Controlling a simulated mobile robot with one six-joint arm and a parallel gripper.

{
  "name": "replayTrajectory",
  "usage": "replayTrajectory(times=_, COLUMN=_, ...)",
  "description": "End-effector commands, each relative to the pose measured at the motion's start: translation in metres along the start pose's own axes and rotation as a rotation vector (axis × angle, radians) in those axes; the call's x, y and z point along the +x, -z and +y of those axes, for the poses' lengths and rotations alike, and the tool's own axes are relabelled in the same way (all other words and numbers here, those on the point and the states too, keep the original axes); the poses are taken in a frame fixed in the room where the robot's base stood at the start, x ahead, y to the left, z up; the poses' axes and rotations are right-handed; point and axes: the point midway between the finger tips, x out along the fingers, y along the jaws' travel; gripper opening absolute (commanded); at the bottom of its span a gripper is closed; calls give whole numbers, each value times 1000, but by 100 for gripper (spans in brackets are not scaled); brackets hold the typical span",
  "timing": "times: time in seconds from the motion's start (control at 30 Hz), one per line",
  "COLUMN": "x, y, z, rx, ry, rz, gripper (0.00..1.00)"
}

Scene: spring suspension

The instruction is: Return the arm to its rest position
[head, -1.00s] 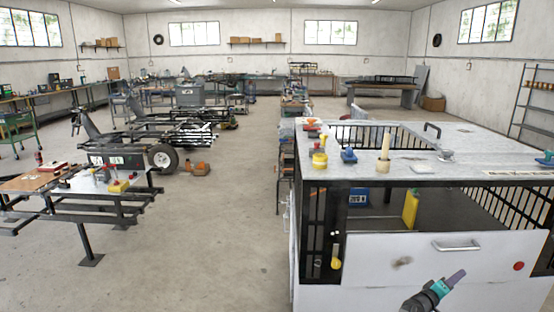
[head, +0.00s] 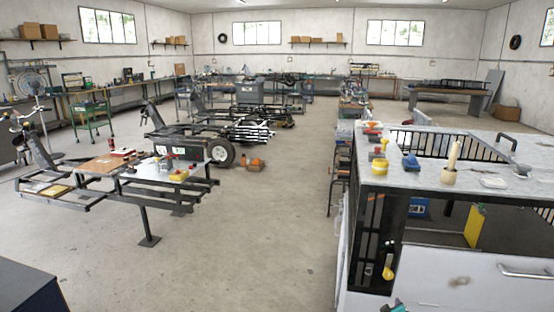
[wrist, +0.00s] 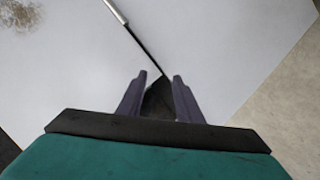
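In the head view only a small teal and dark piece of my arm (head: 393,306) shows at the bottom edge, in front of the white bench (head: 440,275). The fingertips are outside the head view.
A metal frame table (head: 135,185) stands at the left.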

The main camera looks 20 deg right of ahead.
Motion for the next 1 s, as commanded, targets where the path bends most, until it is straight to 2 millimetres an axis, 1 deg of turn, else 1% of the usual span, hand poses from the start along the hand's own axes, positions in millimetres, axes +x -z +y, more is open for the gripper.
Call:
replayTrajectory(times=0.03, x=-6, y=8, z=-26, rx=7, ry=52, rz=6, gripper=32)
replayTrajectory(times=0.07, x=-9, y=12, z=-40, rx=11, ry=83, rz=9, gripper=32)
replayTrajectory(times=0.1, x=-14, y=17, z=-58, rx=19, ry=124, rz=10, gripper=32)
replayTrajectory(times=0.17, x=-22, y=23, z=-87, rx=30, ry=186, rz=9, gripper=32)
replayTrajectory(times=0.2, x=-28, y=26, z=-106, rx=35, ry=228, rz=5, gripper=32)
replayTrajectory(times=0.37, x=-58, y=36, z=-180, rx=55, ry=393, rz=-23, gripper=32)
replayTrajectory(times=0.4, x=-67, y=37, z=-198, rx=59, ry=434, rz=-35, gripper=32)
replayTrajectory(times=0.47, x=-82, y=37, z=-224, rx=64, ry=493, rz=-55, gripper=32)
replayTrajectory(times=0.5, x=-92, y=38, z=-241, rx=66, ry=533, rz=-71, gripper=32)
replayTrajectory(times=0.57, x=-108, y=36, z=-266, rx=66, ry=591, rz=-98, gripper=32)
replayTrajectory(times=0.6, x=-120, y=35, z=-283, rx=66, ry=629, rz=-119, gripper=32)
replayTrajectory(times=0.67, x=-139, y=31, z=-306, rx=66, ry=685, rz=-155, gripper=32)
replayTrajectory(times=0.7, x=-152, y=28, z=-321, rx=63, ry=720, rz=-180, gripper=32)
replayTrajectory(times=0.77, x=-172, y=23, z=-343, rx=58, ry=771, rz=-221, gripper=32)
replayTrajectory(times=0.8, x=-186, y=18, z=-356, rx=52, ry=804, rz=-252, gripper=32)
replayTrajectory(times=0.87, x=-208, y=10, z=-376, rx=43, ry=851, rz=-302, gripper=32)
replayTrajectory(times=0.9, x=-223, y=4, z=-387, rx=35, ry=878, rz=-337, gripper=32)
replayTrajectory(times=0.97, x=-245, y=-5, z=-402, rx=23, ry=916, rz=-392, gripper=32)
replayTrajectory(times=1.0, x=-260, y=-12, z=-412, rx=13, ry=939, rz=-431, gripper=32)
